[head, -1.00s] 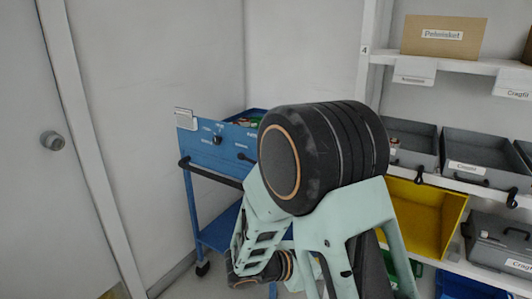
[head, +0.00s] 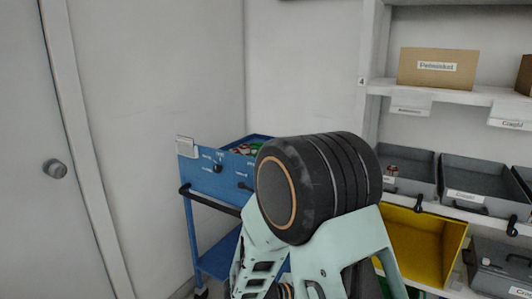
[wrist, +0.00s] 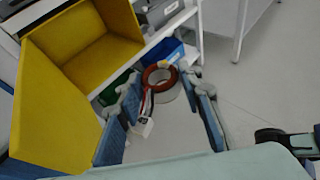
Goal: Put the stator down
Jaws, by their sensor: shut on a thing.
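The stator (wrist: 172,91) shows in the wrist view as a short grey cylinder with a red-brown winding ring on top. Its dark and red wires hang toward the camera and end in a white connector (wrist: 145,126). My gripper (wrist: 164,80) is shut on the stator, one blue-grey finger on each side of it. The floor shows below and beyond the stator. In the head view my own arm fills the middle, and neither the gripper nor the stator can be seen.
A yellow bin (wrist: 60,120) is close on the left in the wrist view, beside a green bin (wrist: 112,90) and a blue bin (wrist: 168,50). A blue cart (head: 208,165) stands behind my arm. Shelves with grey bins (head: 475,182) are on the right.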

